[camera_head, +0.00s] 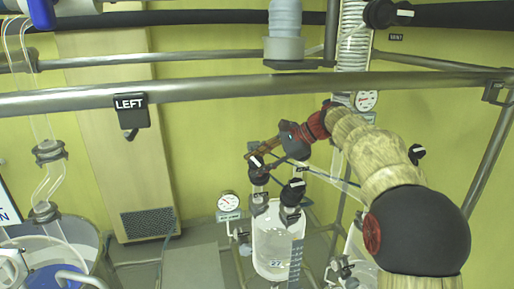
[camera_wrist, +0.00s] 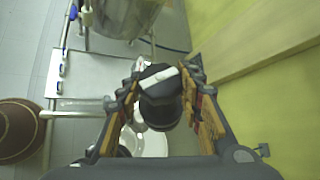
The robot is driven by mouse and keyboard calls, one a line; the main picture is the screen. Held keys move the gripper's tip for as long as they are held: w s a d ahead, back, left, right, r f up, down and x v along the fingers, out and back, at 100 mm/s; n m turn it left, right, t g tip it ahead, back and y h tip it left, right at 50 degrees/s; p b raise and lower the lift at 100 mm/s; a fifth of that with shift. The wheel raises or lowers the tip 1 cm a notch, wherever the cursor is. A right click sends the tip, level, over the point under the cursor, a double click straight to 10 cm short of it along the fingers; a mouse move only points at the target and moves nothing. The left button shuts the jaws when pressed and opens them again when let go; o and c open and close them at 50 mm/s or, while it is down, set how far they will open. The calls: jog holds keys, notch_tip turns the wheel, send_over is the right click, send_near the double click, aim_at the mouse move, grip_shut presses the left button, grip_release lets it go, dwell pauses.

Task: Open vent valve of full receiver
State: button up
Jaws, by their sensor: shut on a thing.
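A clear glass receiver (camera_head: 272,262) with a graduated scale stands low in the middle of the head view; its exact fill level is hard to read. Two black valve knobs with white bars sit above it, a left one (camera_head: 257,162) and a right one (camera_head: 293,192). My gripper (camera_head: 262,152) reaches in from the right and is shut on the left knob. In the wrist view my gripper (camera_wrist: 160,98) has one finger on each side of this black knob (camera_wrist: 159,88). Its white bar lies nearly across the picture, slightly tilted. The valve stem below is hidden.
A second glass vessel (camera_head: 358,262) is partly hidden behind my arm. A gauge (camera_head: 228,202) stands left of the receiver. A metal rail (camera_head: 220,88) with a LEFT sign (camera_head: 130,104) crosses above. The yellow wall is close on the right in the wrist view.

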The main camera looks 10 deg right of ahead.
jog(key=shift+r+n+g+p, duration=0.15)
jog(key=shift+n+g+p, duration=0.7)
jog(key=shift+p, duration=1.55)
jog(key=shift+f+g+p, duration=0.25)
jog(key=shift+g+p, duration=0.1)
jog(key=shift+p, duration=0.15)
jog(key=o, duration=1.1)
jog(key=shift+o, duration=0.3)
jog(key=shift+f+b, duration=0.15)
jog(key=shift+b, duration=0.95)
jog(key=m+t+b, duration=0.1)
jog(key=b, duration=0.2)
jog(key=shift+f+t, duration=0.1)
jog(key=shift+t, duration=0.2)
jog(key=m+t+b, duration=0.1)
jog(key=b, duration=0.2)
jog(key=m+t+b, duration=0.1)
jog(key=b, duration=0.2)
jog(key=m+t+b, duration=0.1)
jog(key=b, duration=0.2)
